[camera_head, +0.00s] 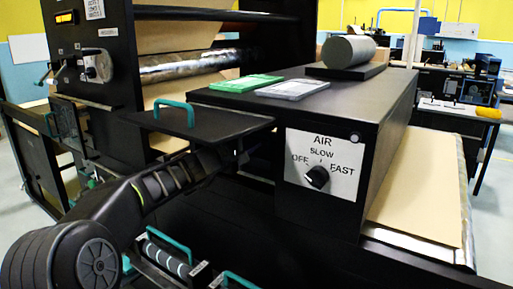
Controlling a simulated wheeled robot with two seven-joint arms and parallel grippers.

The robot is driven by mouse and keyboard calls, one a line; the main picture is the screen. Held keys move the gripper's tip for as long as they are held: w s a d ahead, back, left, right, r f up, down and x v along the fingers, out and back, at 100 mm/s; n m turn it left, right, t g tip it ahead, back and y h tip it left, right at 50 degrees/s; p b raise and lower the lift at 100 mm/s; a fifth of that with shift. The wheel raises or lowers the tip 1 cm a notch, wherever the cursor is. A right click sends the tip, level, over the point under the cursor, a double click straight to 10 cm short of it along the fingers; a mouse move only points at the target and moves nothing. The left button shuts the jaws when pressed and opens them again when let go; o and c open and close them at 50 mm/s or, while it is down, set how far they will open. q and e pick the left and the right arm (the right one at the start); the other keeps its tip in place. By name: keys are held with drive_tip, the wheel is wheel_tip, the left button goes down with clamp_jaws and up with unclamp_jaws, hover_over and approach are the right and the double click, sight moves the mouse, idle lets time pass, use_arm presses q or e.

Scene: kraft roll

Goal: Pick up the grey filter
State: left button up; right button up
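A flat light-grey panel (293,89), which looks like the grey filter, lies on top of the black machine housing (384,108). My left arm reaches in from the lower left. Its far end, with the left gripper (236,155), is at the black shelf left of the housing, below and left of the grey panel and apart from it. The fingers are small, dark and partly hidden, so their opening does not show. My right gripper is not in view.
A grey cylinder (349,50) lies on a black base at the housing's back. The black shelf (197,126) with a teal handle juts out left of the housing. An AIR dial panel (320,165) is on the front. Brown paper (420,200) lies at right.

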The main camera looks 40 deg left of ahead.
use_arm(q)
drive_tip(key=shift+w, duration=0.55)
drive_tip(key=shift+c, duration=0.3)
clamp_jaws()
idle(1.1)
